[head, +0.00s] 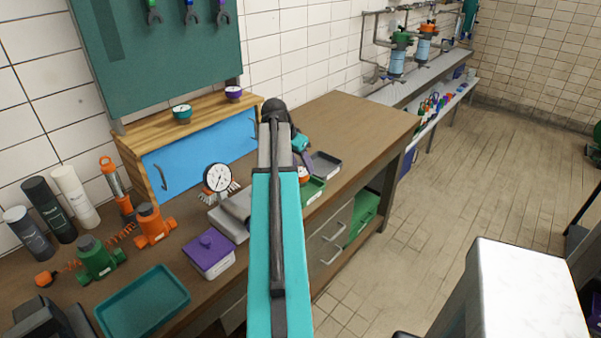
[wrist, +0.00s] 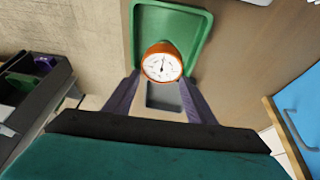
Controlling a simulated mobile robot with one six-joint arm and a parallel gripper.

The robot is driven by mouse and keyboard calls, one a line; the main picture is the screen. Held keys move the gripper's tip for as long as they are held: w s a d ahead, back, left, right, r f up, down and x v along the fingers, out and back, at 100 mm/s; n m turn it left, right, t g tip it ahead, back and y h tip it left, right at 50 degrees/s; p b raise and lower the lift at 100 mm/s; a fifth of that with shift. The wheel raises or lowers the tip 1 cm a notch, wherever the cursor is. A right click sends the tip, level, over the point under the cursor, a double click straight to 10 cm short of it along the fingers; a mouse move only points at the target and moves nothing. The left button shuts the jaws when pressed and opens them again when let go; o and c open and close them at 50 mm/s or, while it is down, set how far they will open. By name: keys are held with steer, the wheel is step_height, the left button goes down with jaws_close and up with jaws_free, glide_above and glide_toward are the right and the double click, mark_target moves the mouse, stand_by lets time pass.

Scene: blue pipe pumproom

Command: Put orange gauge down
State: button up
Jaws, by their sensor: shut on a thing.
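The orange gauge (wrist: 162,65), with a round white dial, sits between the purple fingers of my gripper (wrist: 162,78) in the wrist view. My gripper is shut on it, and the dial faces the camera. Behind the gauge is a green tray (wrist: 195,18), and the gauge overlaps its near end. I cannot tell whether the gauge touches the tray. In the head view a small part of the gauge (head: 303,172) shows beside my arm, over the green tray (head: 313,190). My arm hides most of the gripper there.
A dark grey tray (head: 325,165) lies beside the green one. A purple box (head: 209,254), a large dial gauge (head: 218,178) and a teal tray (head: 143,302) are further left on the bench. A blue-doored cabinet (head: 205,155) stands behind. The bench's right end (head: 365,120) is clear.

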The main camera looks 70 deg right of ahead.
mark_target(300, 171)
steer(key=shift+f+p, duration=0.5)
steer(key=shift+f, duration=1.3)
steer(key=shift+f, duration=0.15)
steer(key=o, duration=1.1)
steer(key=shift+o, duration=0.2)
steer(key=b+v, duration=0.2)
steer(key=v, duration=1)
steer(key=shift+b, duration=0.3)
